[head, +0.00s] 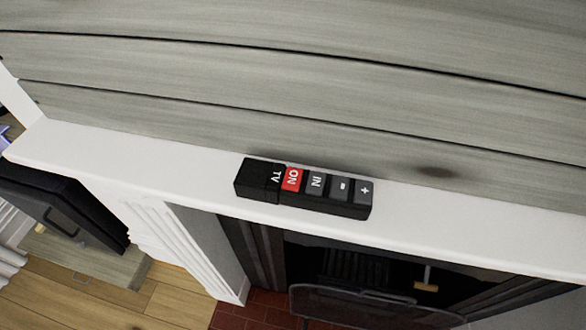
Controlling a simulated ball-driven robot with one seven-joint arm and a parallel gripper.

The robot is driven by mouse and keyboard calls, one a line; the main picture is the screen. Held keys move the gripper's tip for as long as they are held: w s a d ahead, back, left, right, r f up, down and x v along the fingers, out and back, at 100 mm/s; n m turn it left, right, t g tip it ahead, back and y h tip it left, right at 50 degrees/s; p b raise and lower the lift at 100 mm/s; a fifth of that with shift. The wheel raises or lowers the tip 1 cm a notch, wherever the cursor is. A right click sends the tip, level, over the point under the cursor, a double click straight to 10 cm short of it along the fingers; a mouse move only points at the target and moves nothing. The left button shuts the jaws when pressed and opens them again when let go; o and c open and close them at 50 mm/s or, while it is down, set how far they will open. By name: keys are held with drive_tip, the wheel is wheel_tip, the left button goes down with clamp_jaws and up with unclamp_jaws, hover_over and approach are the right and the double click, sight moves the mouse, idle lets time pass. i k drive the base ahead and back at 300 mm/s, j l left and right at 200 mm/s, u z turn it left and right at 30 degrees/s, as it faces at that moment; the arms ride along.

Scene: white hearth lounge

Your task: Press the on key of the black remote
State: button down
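The black remote (330,207) lies on the white mantel shelf (440,232), with its keys facing up. Its red ON key (292,179) sits left of the middle, beside the end marked TV. To the right of the ON key are grey keys marked IN, minus and plus. The remote's long side runs roughly along the shelf. Nothing covers the keys. My gripper is not in view.
A grey plank wall (300,75) rises right behind the shelf. Below the shelf is a dark fireplace (370,265) with a screen and red brick hearth. A black television-like object (60,205) stands on a wooden stand (90,262) at left. The shelf is clear on both sides of the remote.

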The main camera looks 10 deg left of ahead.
sight(292, 178)
drive_tip(key=u, duration=2.25)
drive_tip(key=k+l, duration=0.55)
drive_tip(key=k, duration=0.15)
